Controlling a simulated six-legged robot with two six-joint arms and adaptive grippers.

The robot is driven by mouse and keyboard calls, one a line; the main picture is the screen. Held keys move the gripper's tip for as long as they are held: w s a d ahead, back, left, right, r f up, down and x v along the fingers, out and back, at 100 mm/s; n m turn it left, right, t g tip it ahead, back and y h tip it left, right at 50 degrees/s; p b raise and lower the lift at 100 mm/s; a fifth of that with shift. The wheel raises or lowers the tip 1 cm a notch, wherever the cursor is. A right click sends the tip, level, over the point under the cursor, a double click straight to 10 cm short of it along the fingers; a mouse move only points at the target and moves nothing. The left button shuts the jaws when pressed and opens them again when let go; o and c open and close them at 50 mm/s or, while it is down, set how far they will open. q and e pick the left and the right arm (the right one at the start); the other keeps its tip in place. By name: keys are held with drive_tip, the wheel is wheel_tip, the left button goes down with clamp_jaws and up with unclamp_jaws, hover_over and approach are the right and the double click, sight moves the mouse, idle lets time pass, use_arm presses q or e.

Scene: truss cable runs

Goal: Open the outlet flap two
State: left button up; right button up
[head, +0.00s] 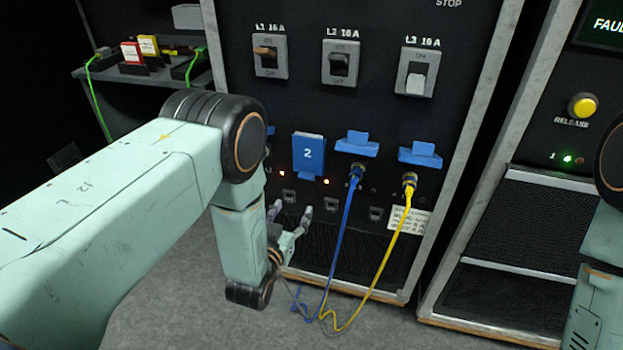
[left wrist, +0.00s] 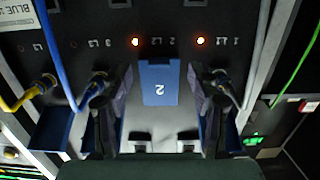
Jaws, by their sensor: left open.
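The outlet flap two (head: 308,156) is a blue plate marked "2" on the black panel. It lies flat over its outlet, shut. In the left wrist view, flap two (left wrist: 160,82) shows upside down between my two dark fingers. My left gripper (head: 290,211) is open and empty. In the head view its fingertips point at the panel just below the flap. I cannot tell whether a finger touches it. My right gripper is out of view; only part of that arm shows at the right edge.
Right of flap two, a blue cable (head: 347,215) and a yellow cable (head: 398,235) hang from outlets under raised blue flaps. Three breaker switches sit above; the L2 switch (head: 339,63) is in the middle. A pale cable (left wrist: 262,50) runs close to the right finger in the wrist view.

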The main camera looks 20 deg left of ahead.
sight(305, 178)
use_arm(q)
drive_tip(key=shift+t, duration=0.7)
drive_tip(key=w+b, duration=0.1)
drive_tip(key=w, duration=0.1)
drive_tip(key=w+r, duration=0.1)
drive_tip(key=w, duration=0.2)
drive_tip(key=w+r+b, duration=0.1)
drive_tip(key=w, duration=0.1)
drive_tip(key=shift+w+d+b, duration=0.25)
drive_tip(key=shift+w+b, duration=0.1)
drive_tip(key=shift+w+r, duration=0.25)
drive_tip(key=shift+w, duration=0.1)
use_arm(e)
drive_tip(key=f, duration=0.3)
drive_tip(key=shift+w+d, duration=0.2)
use_arm(q)
drive_tip(key=shift+w, duration=0.1)
drive_tip(key=c, duration=0.5)
clamp_jaws()
